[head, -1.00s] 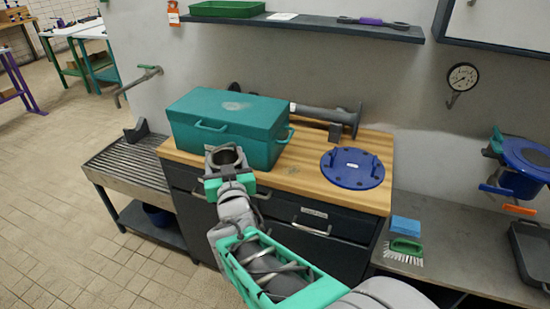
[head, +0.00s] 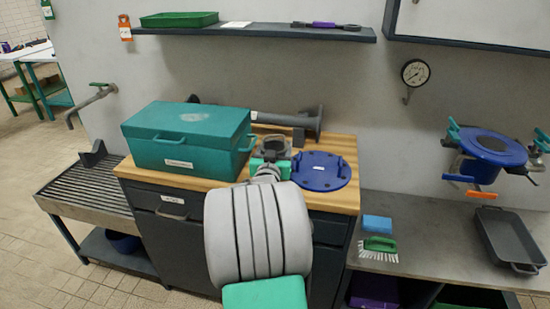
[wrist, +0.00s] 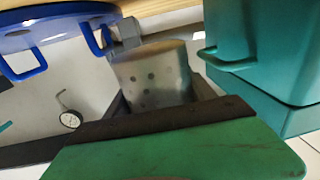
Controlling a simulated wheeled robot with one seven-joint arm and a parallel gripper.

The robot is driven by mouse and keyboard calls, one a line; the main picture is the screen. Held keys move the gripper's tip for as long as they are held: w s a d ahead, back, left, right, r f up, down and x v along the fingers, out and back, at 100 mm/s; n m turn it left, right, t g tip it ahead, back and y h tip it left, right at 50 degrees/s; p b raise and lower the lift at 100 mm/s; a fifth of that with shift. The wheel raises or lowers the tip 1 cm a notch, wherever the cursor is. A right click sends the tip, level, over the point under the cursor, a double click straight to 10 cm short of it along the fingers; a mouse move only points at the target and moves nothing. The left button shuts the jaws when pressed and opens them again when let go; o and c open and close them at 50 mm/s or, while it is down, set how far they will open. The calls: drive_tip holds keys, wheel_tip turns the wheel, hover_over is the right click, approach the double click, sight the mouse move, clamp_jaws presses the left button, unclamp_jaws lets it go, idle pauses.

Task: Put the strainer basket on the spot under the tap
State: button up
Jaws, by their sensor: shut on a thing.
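The strainer basket is a grey metal cup with small holes, seen in the wrist view (wrist: 152,78) and, small, in the head view (head: 273,146). My gripper (head: 270,163) is shut on it; in the wrist view the green and dark jaw covers part of it. They are at the wooden counter, between the teal box and the blue lid. The tap (head: 92,103) sticks out of the wall at the far left, above a slatted drain bench (head: 85,195). I cannot make out a marked spot on the bench.
The teal box (head: 187,140) stands left of my gripper, close by. The blue lid with handles (head: 321,171) lies to its right, and a grey flanged pipe (head: 290,120) lies behind. The slatted bench is mostly bare; a dark bracket (head: 93,154) stands at its back.

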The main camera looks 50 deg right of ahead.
drive_tip(key=shift+w+d+f, duration=0.3)
drive_tip(key=shift+d+f, duration=0.45)
drive_tip(key=shift+f, duration=0.1)
drive_tip(key=shift+d+f, duration=0.1)
drive_tip(key=shift+f, duration=1.55)
drive_tip(key=shift+f, duration=0.1)
drive_tip(key=shift+w+f+b, duration=0.1)
drive_tip(key=shift+f+b, duration=0.05)
drive_tip(key=shift+b, duration=0.15)
drive_tip(key=o, duration=1.4)
drive_tip(key=shift+c, duration=0.2)
